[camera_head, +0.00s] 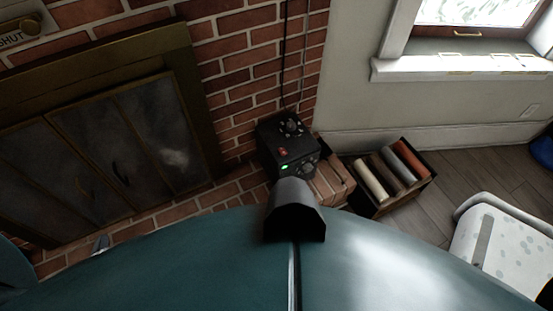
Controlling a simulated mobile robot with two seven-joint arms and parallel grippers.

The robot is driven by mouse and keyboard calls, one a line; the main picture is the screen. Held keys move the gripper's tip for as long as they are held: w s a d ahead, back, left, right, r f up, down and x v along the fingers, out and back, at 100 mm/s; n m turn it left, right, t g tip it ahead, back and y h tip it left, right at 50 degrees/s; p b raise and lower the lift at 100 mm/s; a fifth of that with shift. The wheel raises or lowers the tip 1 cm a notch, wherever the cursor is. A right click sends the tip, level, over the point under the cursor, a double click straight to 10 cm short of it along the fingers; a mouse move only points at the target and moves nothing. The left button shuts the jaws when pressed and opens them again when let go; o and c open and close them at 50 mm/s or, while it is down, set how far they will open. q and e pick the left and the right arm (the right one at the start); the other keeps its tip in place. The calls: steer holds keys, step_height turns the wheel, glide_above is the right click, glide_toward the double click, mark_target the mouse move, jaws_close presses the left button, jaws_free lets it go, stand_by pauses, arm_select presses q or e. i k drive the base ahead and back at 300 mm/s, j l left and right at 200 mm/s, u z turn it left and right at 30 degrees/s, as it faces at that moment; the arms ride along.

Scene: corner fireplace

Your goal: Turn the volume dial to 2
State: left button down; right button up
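A small black control box (286,143) stands on the brick ledge at the corner, right of the fireplace. A round black dial (291,127) with small pale marks around it sits on its upper face. The marks and the pointer are too small to read. A red button or switch (282,152) is near the dial, and a green light (286,167) glows on the front face. A second round knob-like part (308,169) shows at the lower right of the front. I cannot tell which one is the volume dial. Neither of my grippers is in view.
The fireplace doors (120,145) are shut at left. A cord (283,60) runs up the brick wall above the box. A dark crate (382,211) with several rolls stands right of the ledge. A white dotted object (505,250) is at lower right. Wooden floor (430,210) shows between them.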

mark_target(291, 126)
steer(key=i+l, duration=0.1)
steer(key=l, duration=0.3)
steer(key=i+l+u, duration=0.1)
steer(key=l, duration=0.25)
steer(key=i+l, duration=0.1)
steer(key=l, duration=0.3)
steer(key=i+l, duration=0.55)
steer(key=i, duration=0.15)
